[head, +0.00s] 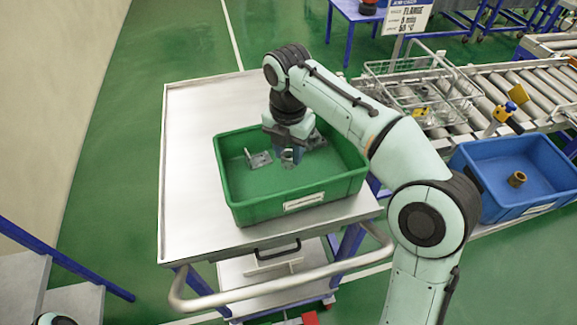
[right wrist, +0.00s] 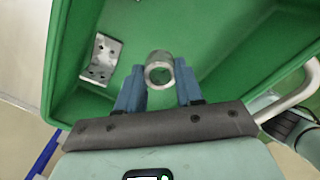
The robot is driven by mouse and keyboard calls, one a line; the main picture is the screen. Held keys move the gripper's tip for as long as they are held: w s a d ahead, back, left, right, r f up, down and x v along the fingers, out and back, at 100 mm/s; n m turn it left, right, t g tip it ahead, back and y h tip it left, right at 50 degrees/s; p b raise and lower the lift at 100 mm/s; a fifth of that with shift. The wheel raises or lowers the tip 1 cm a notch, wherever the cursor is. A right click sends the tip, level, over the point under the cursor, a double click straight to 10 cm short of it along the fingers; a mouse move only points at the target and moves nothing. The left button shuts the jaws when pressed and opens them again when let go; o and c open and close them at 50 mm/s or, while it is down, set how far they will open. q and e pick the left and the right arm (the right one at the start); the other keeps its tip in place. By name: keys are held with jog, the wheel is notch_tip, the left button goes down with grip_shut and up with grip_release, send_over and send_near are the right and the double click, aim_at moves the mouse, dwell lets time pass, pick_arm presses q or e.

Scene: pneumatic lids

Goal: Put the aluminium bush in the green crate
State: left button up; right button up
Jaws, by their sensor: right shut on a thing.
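The green crate (head: 255,210) stands on the grey-topped cart. My right gripper (head: 288,153) points down inside the crate's outline. In the right wrist view my right gripper (right wrist: 159,88) is shut on the aluminium bush (right wrist: 159,68), a short grey ring held between the blue fingertips. The bush also shows small in the head view (head: 287,162). The green crate's floor and walls (right wrist: 62,60) lie behind it; I cannot tell how high above the floor the bush is. My left gripper is not in view.
A grey metal bracket (head: 258,160) lies in the green crate, left of the gripper. A blue crate (head: 510,210) with a brown ring (head: 517,179) stands at right. The cart top (head: 190,130) left of the crate is clear.

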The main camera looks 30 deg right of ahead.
aim_at(288, 163)
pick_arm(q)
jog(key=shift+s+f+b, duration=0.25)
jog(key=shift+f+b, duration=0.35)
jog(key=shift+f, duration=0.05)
pick_arm(e)
jog(key=shift+f, duration=2.15)
jog(key=shift+f, duration=0.1)
jog(key=shift+f, duration=0.15)
jog(key=o, duration=1)
jog(key=shift+o, duration=0.2)
notch_tip(288, 163, up, 12)
jog(key=p, duration=0.4)
jog(key=shift+a+r, duration=0.1)
jog(key=shift+r, duration=0.15)
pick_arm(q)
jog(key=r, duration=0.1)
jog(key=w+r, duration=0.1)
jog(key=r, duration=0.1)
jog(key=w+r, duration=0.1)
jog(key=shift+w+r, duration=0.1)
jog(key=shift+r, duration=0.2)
